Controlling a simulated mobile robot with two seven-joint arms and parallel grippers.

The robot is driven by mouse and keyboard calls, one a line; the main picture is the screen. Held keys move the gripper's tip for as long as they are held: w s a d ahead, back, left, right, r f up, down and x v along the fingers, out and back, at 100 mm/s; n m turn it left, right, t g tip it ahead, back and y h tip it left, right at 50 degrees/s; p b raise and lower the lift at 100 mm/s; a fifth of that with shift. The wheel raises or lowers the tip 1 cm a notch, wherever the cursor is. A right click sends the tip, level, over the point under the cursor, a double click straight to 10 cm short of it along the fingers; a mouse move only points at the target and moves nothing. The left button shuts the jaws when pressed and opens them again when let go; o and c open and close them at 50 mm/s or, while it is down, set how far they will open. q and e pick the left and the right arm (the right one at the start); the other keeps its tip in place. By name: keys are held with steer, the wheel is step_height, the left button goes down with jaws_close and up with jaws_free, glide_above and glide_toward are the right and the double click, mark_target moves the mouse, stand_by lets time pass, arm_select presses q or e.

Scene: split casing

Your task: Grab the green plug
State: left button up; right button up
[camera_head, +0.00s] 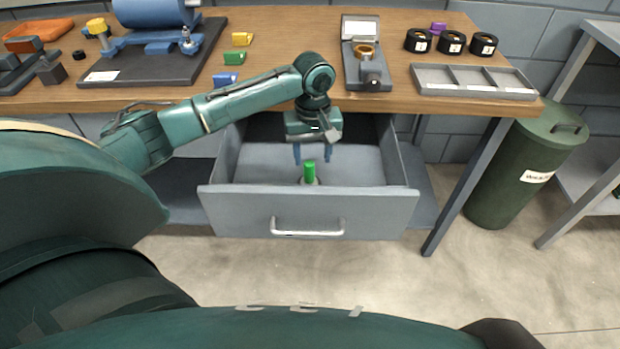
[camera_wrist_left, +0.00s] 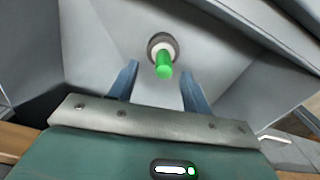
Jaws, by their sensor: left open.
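The green plug (camera_head: 309,171) stands upright in a small round holder inside the open drawer (camera_head: 245,210). In the left wrist view the plug (camera_wrist_left: 164,66) shows beyond and between the fingertips, with a dark and pale ring (camera_wrist_left: 155,46) around its base. My left gripper (camera_head: 312,160) is above the drawer, pointing down over the plug. Its two blue fingers are spread apart with nothing between them; the left wrist view shows them too (camera_wrist_left: 158,88). My right gripper is in neither view.
The drawer's front panel and side walls surround the plug. The wooden tabletop (camera_head: 300,30) overhangs the drawer's back. A green waste bin (camera_head: 510,180) stands at right.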

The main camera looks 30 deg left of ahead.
mark_target(309, 162)
arm_select(q)
steer(key=f, duration=0.4)
steer(key=a+f+b, duration=0.1)
steer(key=f, duration=0.1)
steer(key=shift+f, duration=0.25)
jaws_close()
stand_by(0.3)
